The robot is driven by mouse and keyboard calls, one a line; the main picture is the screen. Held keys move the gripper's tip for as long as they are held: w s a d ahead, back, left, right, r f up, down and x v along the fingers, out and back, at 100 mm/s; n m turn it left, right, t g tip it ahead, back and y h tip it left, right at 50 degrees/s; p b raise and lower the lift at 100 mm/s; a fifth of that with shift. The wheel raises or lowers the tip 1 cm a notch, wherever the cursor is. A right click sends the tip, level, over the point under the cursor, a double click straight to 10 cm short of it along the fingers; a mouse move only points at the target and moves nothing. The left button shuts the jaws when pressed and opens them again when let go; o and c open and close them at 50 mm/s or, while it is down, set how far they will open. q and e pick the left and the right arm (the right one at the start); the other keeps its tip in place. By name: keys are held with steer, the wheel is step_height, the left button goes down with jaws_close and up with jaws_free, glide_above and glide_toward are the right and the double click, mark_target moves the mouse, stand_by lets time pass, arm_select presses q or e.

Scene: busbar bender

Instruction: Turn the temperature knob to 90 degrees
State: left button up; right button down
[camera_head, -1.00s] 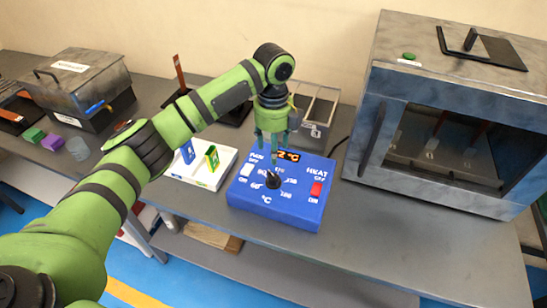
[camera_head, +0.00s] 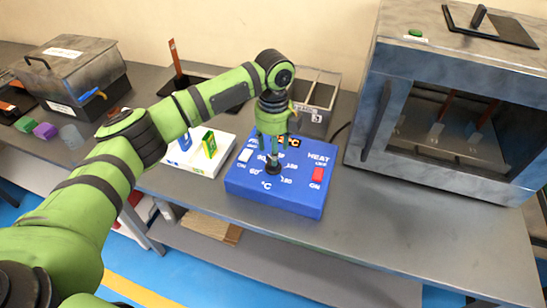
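The blue control box (camera_head: 290,195) sits on the grey table, with a round black temperature knob (camera_head: 273,168) in the middle of its top. Markings including 60, 90, 120 and 180 surround the knob. My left gripper (camera_head: 272,158) points down at the knob, with its fingertips at or just above it. I cannot tell whether the fingers touch or grip the knob. The gripper and arm hide part of the dial and most of the orange temperature display (camera_head: 293,141). The knob's pointer direction is not clear. My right gripper is not in view.
A white switch (camera_head: 245,155) and a red HEAT switch (camera_head: 318,174) flank the knob. A large metal oven (camera_head: 370,125) stands to the right. A white tray with blue and green pieces (camera_head: 205,168) lies left of the box. A grey bin (camera_head: 315,100) is behind.

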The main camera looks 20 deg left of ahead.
arm_select(q)
step_height(320, 180, down, 4)
steer(key=shift+s+r+p, duration=0.1)
steer(key=shift+r+p, duration=0.1)
steer(key=shift+p, duration=0.3)
steer(key=shift+f, duration=0.5)
jaws_close()
steer(key=shift+r+n+p, duration=0.1)
steer(key=shift+n+p, duration=0.3)
steer(key=shift+p, duration=0.2)
steer(key=shift+d+n, duration=0.1)
steer(key=shift+n, duration=0.2)
steer(key=shift+f, duration=0.2)
